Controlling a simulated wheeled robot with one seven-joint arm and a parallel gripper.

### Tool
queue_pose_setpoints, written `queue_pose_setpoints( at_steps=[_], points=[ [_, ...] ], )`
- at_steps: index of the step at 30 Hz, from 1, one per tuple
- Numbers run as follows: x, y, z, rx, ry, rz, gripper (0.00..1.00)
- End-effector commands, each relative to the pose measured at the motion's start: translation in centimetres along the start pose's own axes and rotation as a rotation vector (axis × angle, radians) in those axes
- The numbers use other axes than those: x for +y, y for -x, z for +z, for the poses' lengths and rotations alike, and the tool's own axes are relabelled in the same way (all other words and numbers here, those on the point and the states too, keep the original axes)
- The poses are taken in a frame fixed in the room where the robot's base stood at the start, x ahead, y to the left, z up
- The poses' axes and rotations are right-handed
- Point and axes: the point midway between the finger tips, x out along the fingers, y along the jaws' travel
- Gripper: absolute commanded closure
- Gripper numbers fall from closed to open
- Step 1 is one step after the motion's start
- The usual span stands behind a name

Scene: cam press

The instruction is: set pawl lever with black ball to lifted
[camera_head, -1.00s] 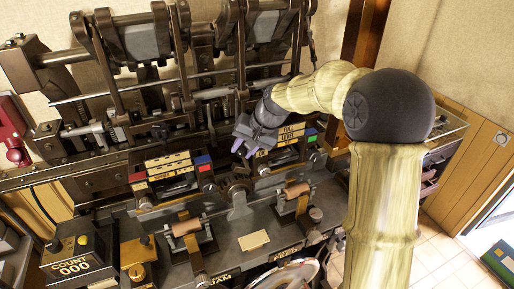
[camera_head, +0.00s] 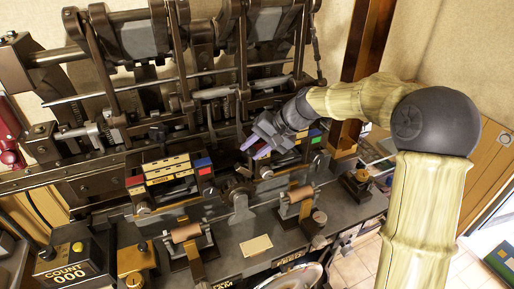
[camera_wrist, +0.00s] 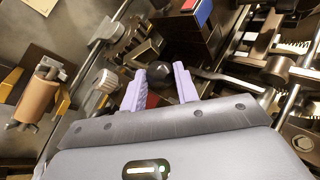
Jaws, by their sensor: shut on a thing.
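My gripper (camera_head: 250,143) reaches in from the right to the press, in front of the right-hand block of label plates. In the wrist view its pale purple fingers (camera_wrist: 160,84) have the black ball (camera_wrist: 156,71) of the pawl lever between their tips. I take the gripper as shut on this ball. The lever's arm is mostly hidden by the fingers and the gripper body. In the head view the gripped ball is hidden behind the gripper, so the lever's position cannot be told.
A similar dark knob (camera_head: 160,131) stands at the left. Label blocks (camera_head: 170,175), copper-coloured rollers (camera_head: 299,193) and a count box (camera_head: 66,262) crowd the press. A bare strip of grey bed (camera_head: 225,240) lies in front.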

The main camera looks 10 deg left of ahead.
Motion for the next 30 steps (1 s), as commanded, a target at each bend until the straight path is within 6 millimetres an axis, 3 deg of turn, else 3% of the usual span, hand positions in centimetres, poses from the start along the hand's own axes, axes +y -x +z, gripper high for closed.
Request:
queue_pose_setpoints(
  at_steps=[5,6,9,21,26,30],
  points=[
    [0.2,-0.2,0.2,-0.009,-0.006,0.001,1.00],
    [0.2,-0.2,0.2,-0.008,-0.007,0.001,0.68],
    [0.2,-0.1,0.1,-0.006,-0.006,0.002,0.49],
    [0.2,0.5,-0.1,0.003,-0.004,0.001,0.49],
    [0.3,2.4,-0.1,0.005,-0.005,0.002,0.49],
    [0.4,5.0,-0.2,0.006,-0.004,0.002,0.49]
  ],
)
